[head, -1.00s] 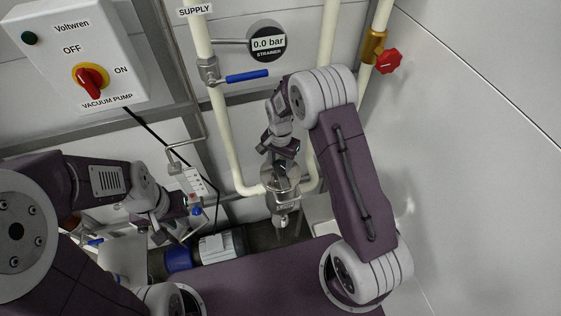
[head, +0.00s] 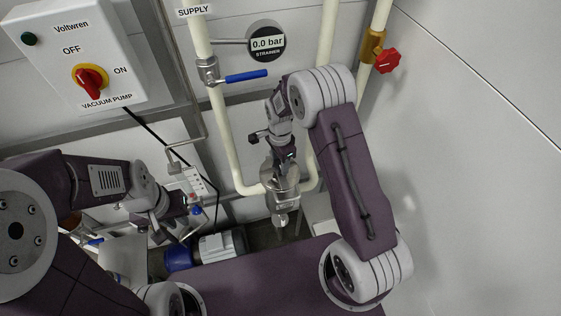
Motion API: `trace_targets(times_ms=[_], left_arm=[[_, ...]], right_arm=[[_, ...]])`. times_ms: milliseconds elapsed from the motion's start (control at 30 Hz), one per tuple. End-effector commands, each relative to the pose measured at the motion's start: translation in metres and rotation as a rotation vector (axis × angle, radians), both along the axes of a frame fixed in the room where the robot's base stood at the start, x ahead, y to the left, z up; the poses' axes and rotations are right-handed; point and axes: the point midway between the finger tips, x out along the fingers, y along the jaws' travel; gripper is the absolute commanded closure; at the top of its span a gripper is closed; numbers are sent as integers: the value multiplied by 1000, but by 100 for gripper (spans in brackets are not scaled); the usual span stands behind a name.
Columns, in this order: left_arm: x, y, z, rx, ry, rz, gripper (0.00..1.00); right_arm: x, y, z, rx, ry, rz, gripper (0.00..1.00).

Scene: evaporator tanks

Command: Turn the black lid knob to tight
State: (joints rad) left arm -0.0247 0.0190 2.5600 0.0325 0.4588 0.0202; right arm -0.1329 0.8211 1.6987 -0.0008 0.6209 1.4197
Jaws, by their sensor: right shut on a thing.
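The metal strainer (head: 281,190) stands on the pale pipe loop below the gauge. My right gripper (head: 285,165) reaches down onto the top of the strainer, at its lid. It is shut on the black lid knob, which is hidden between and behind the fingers. I cannot read any tight mark on the lid from here. My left gripper (head: 190,207) hangs at the lower left, well apart from the strainer. Its fingers are too small and cluttered to tell whether they are open.
A gauge (head: 267,43) reads 0.0 bar above the strainer. A blue-handled valve (head: 246,76) is on the supply pipe, and a red-handled valve (head: 387,61) is to the right. The vacuum pump switch box (head: 75,55) is at upper left. A blue and grey motor (head: 222,244) sits below.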

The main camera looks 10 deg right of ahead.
Motion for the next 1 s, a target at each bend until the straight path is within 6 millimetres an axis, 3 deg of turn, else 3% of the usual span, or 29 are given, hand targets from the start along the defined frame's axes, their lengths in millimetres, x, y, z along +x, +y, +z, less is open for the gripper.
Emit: trace_targets(times_ms=[367,400,467,500,800,1000], left_arm=[[0,0,0,0,0,0,81],[0,0,0,0,0,0,81],[0,0,0,0,0,0,81],[0,0,0,0,0,0,81],[0,0,-1,0,0,0,81],[0,0,-6,0,0,0,81]], right_arm=[[-3,1,-2,1,10,-7,95],[-3,1,-2,1,10,-7,52],[-3,1,-2,2,9,-6,35],[-3,1,-2,1,8,-6,33],[-1,0,2,0,2,-5,33],[1,1,39,1,-4,-4,33]])
